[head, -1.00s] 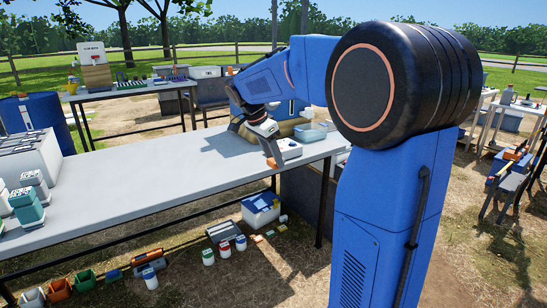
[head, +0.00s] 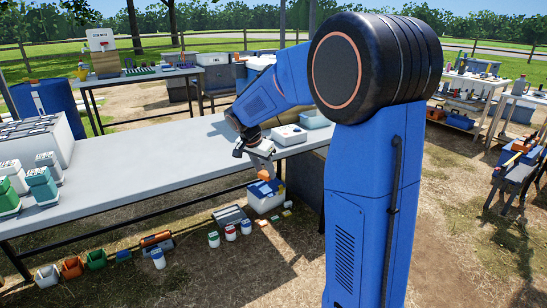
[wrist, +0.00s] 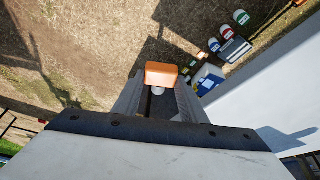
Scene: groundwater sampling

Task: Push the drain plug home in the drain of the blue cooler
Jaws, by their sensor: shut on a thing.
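My gripper (head: 263,164) points down at the near edge of the long grey table, above the ground in front of it. In the wrist view, its two fingers (wrist: 160,94) are shut on an orange block-like piece with a pale round part below, which looks like the drain plug (wrist: 162,74). A blue and white box, possibly the blue cooler (head: 264,203), stands on the ground below my gripper. It also shows in the wrist view (wrist: 208,82), right of the plug and apart from it. I cannot make out a drain on it.
The long grey table (head: 150,165) holds a white instrument (head: 289,135) and a pale blue tray (head: 315,119) near my gripper. Bare ground is free in front.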

